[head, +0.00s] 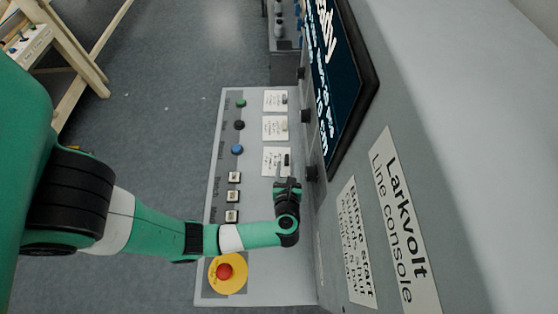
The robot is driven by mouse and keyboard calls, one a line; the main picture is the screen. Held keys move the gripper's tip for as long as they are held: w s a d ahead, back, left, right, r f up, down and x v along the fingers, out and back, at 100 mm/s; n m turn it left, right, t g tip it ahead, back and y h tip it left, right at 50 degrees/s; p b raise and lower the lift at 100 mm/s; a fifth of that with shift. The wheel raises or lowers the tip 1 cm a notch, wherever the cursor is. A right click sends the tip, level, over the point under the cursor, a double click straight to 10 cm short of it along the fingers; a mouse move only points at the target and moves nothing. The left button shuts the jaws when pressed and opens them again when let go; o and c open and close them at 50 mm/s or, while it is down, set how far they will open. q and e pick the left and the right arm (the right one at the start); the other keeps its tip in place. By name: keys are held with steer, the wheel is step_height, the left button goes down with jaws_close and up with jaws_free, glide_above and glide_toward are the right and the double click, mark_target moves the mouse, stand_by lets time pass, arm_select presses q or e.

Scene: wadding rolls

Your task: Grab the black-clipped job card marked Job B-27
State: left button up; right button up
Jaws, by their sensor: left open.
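Three white job cards lie in a column on the grey console panel. The nearest card (272,162) has a black clip (287,160) at its right edge. The middle card (273,128) has a pale clip, and the far card (273,101) has a greyish clip. The writing on the cards is too small to read. My left gripper (285,178) is open, just below the black-clipped card in the picture, with its tips close to the card's lower right edge. I cannot tell if it touches. My right gripper is not in view.
Green, black and blue buttons (237,149) and several square switches (233,197) line the panel's left side. A red emergency stop (224,271) on yellow sits near my forearm. The upright console face with a screen (345,90) and dark knobs (311,173) borders the right.

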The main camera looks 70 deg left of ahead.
mark_target(287, 160)
arm_select(q)
steer(key=x, duration=0.4)
steer(key=shift+a, duration=0.25)
steer(key=shift+r, duration=0.1)
steer(key=shift+c, duration=0.3)
jaws_close()
